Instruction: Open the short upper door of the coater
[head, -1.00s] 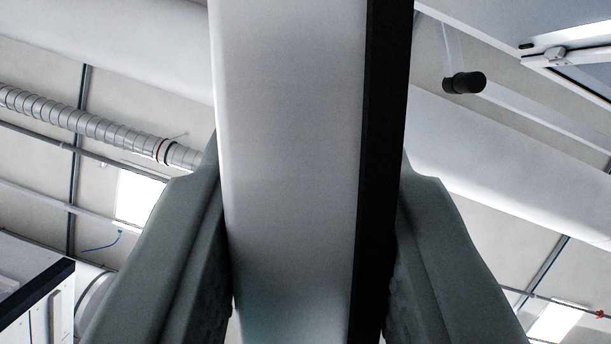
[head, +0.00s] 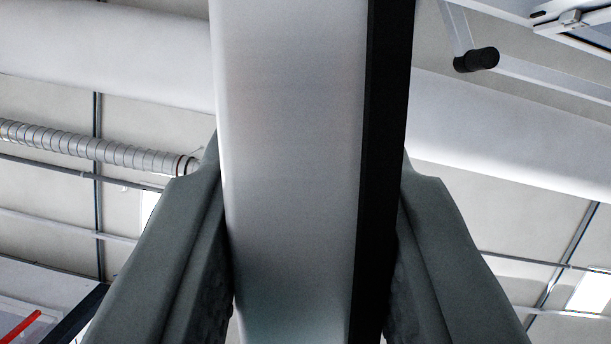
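A broad white bar with a black right side (head: 290,130) runs from the top of the view down between my fingers. It looks like the handle or edge of the coater door, but I see it too close to be sure. My gripper (head: 312,180) has one grey finger on each side of it, both pressed against it, so it is shut on this bar. The bar hides the middle of the view. The rest of the door and its hinge cannot be made out.
A white frame corner (head: 575,22) and an arm with a black knob (head: 476,60) are at the upper right. A dark-edged cabinet with a red bar (head: 22,325) is at the lower left. Behind are a ribbed duct (head: 90,143) and white pipes overhead.

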